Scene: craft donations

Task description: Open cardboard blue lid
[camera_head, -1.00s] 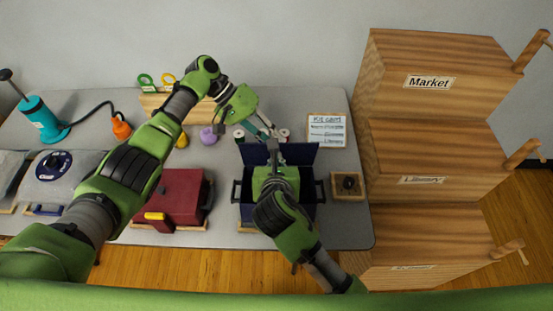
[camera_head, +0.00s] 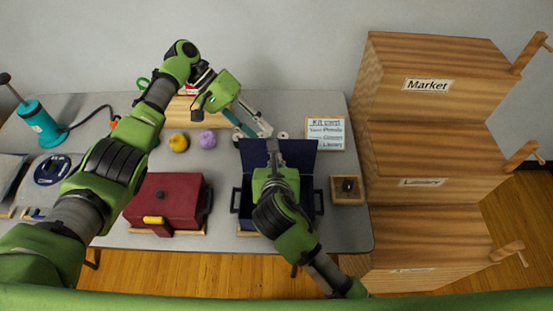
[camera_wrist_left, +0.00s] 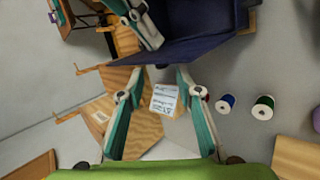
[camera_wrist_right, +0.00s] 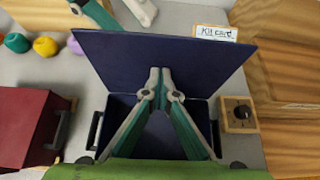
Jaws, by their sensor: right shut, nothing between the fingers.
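The dark blue box (camera_head: 246,214) stands on the table with its blue lid (camera_head: 303,157) raised at the back edge. In the right wrist view the lid (camera_wrist_right: 110,58) leans back and the box interior (camera_wrist_right: 122,106) shows behind the fingers. My right gripper (camera_wrist_right: 159,76) is shut and empty, over the box opening with its tips in front of the lid; I cannot tell whether they touch it. My left gripper (camera_head: 254,132) is open and empty, behind and left of the lid. In the left wrist view its fingers (camera_wrist_left: 155,88) are spread, with the lid (camera_wrist_left: 200,38) nearby.
A maroon box (camera_head: 165,198) stands left of the blue box. A small wooden dial block (camera_head: 347,190) and the kit card (camera_head: 326,132) are at the right. Thread spools (camera_wrist_left: 262,108) and yarn balls (camera_head: 207,139) lie at the back. Wooden drawers (camera_head: 430,160) stand beyond the table's right edge.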

